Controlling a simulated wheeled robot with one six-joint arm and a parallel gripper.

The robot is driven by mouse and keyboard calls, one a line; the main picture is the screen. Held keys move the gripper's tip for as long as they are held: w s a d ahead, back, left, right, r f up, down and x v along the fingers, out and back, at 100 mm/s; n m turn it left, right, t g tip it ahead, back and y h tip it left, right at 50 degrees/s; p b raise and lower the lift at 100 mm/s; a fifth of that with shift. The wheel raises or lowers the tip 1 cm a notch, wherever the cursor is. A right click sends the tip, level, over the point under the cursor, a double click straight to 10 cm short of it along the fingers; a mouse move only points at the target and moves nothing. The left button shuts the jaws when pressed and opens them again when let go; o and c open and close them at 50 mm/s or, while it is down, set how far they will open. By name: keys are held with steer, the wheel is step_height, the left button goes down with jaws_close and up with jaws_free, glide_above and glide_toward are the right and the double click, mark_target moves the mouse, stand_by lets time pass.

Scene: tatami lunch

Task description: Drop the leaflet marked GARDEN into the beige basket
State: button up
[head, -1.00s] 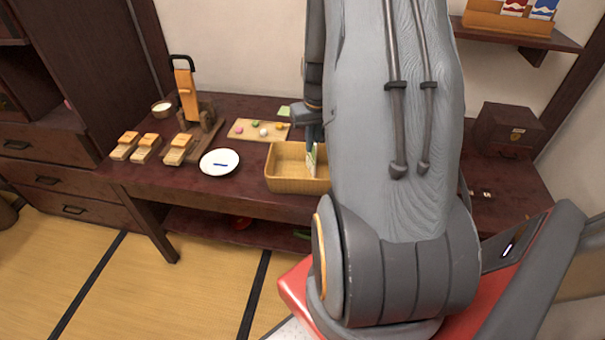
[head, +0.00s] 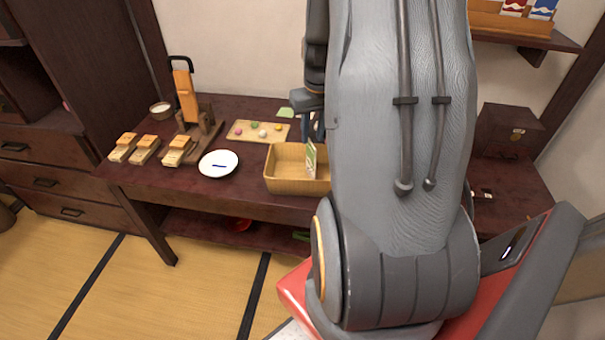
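The beige basket (head: 285,186) stands at the front edge of the dark table, partly hidden on its right by my arm. A thin white and green leaflet (head: 311,159) stands nearly upright inside the basket, its top above the rim. Its marking is too small to read. My gripper (head: 312,134) is above and behind the leaflet, pointing down. Its two fingers look apart, with nothing visible between them, and the leaflet appears clear of them.
A white plate (head: 218,164), a board with small coloured sweets (head: 258,132), several wooden blocks (head: 145,150) and an orange item on a stand (head: 186,95) are left of the basket. A dark box (head: 507,131) stands at right.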

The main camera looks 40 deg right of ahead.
steer(key=shift+s+r, duration=0.15)
steer(key=shift+r, duration=0.7)
steer(key=shift+s+r, duration=0.1)
steer(key=shift+r, duration=0.75)
steer(key=s+a+r+n, duration=0.1)
steer(key=s+a, duration=0.1)
steer(key=a, duration=0.7)
steer(key=s+a+n, duration=0.1)
steer(key=s+a, duration=0.2)
steer(key=a, duration=0.6)
steer(key=s+a+r+n, duration=0.1)
steer(key=s+a+n, duration=0.1)
steer(key=a, duration=0.8)
steer(key=shift+s+r+y, duration=0.3)
steer(key=shift+s+r, duration=0.05)
steer(key=shift+s, duration=0.15)
steer(key=shift+d, duration=0.1)
